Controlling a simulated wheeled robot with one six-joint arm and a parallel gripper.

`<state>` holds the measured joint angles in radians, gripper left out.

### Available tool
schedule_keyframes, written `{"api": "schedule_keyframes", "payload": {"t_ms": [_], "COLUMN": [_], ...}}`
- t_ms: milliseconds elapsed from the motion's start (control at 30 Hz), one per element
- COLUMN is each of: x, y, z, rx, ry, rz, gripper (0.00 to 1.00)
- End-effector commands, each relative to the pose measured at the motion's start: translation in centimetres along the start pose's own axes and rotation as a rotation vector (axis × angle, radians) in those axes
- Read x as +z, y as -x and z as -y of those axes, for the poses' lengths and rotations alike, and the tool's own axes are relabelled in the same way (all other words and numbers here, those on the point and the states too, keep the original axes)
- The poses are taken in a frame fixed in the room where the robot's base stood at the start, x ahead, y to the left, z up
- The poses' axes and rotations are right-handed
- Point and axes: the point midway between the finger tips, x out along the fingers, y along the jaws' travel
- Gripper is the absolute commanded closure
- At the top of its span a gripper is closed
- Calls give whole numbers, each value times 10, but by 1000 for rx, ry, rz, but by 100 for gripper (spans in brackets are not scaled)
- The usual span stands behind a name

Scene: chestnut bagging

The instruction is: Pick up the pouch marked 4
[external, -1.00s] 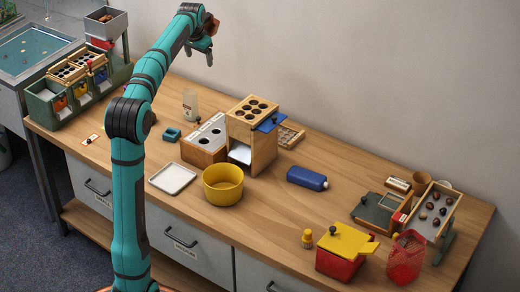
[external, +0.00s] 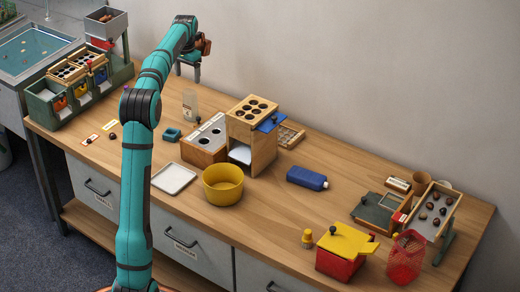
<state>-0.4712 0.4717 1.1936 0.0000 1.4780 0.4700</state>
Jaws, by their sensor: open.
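A small pale upright pouch (external: 190,105) stands toward the back of the wooden table, left of the wooden box with round holes. It has a small dark mark on its front, too small to read, so I cannot tell whether it is a 4. My gripper (external: 188,76) is open and points down, above and behind the pouch in the picture. It looks empty and apart from the pouch. How far it is from the pouch in depth is unclear.
A teal block (external: 172,134) sits just in front of the pouch. A wooden box with round holes (external: 251,135), a yellow bowl (external: 223,186) and a white tray (external: 173,179) stand nearby. A green rack (external: 45,110) is at the left. A blue bottle (external: 307,178) lies mid-table.

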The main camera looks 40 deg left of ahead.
Motion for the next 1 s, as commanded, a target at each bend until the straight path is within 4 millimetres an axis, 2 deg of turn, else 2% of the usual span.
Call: {"api": "schedule_keyframes", "payload": {"t_ms": [300, 667, 1000], "x": [0, -1, -5], "y": [-54, -76, -117], "z": [0, 0, 0], "rx": [0, -1, -1], "ry": [0, 0, 1], "rz": [1, -1, -1], "gripper": [22, 22, 22]}}
